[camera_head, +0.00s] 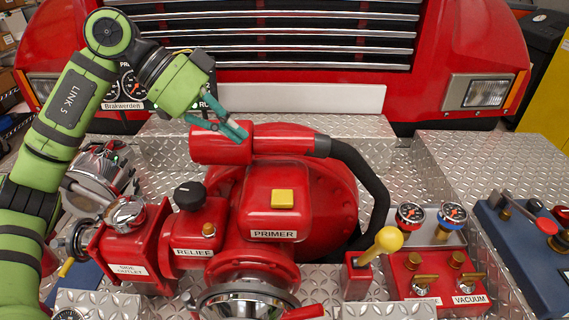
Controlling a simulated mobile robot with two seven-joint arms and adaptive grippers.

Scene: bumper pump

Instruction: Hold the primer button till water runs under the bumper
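The primer button is a yellow square (283,198) on top of the red pump housing (330,205), above a white PRIMER label (274,234). My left gripper (238,132) has teal fingers that converge with their tips together, and nothing shows between them. It is above and to the left of the button, apart from it, in front of or over the red horizontal cylinder (285,139). The red truck's white bumper (300,98) is behind the pump. The ground under the bumper is hidden by the pump and tread plate. My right gripper is out of view.
A black relief knob (190,196) stands left of the button. A black hose (366,180) curves down on the right, near a yellow-knobbed lever (388,239). Gauges (411,215) and brass valves are further right. Bare tread plate (490,160) lies at the right.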

